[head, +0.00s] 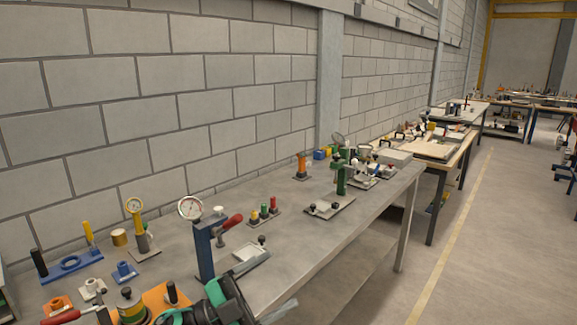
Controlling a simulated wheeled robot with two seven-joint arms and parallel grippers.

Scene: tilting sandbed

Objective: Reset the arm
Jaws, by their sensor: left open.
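My left gripper (283,279), with a black and teal body, is at the bottom centre of the head view, over the front edge of the grey workbench (300,225). Its two grey fingers are spread apart and point right, with nothing seen between them. The rest of the arm is mostly cut off by the bottom edge. My right gripper is not in view.
A blue post fixture with a dial gauge (190,208) and a red-handled clamp (230,222) stand close behind the gripper. A green press (342,180) stands farther along the bench. A block wall (150,110) runs behind. Open floor (490,240) lies right.

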